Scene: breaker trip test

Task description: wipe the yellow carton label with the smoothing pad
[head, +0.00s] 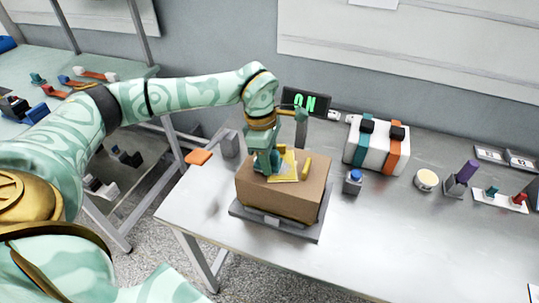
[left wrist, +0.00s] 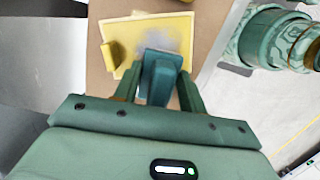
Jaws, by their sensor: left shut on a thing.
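The brown carton (head: 291,203) rests on a dark grey platform on the table. Its yellow label (head: 289,178) lies on the carton top; in the left wrist view the label (left wrist: 124,32) shows a grey smudge across its middle and right. My left gripper (head: 266,163) is over the carton, pointing down. It is shut on the teal smoothing pad (left wrist: 161,72), which is at the label's near right part in the wrist view. I cannot tell whether the pad touches the label. My right gripper is not in view.
A white case with teal and orange bands (head: 375,147), a blue-topped button box (head: 352,182) and a round tub (head: 426,181) stand to the right. An orange block (head: 198,157) lies left. The table's front right is clear.

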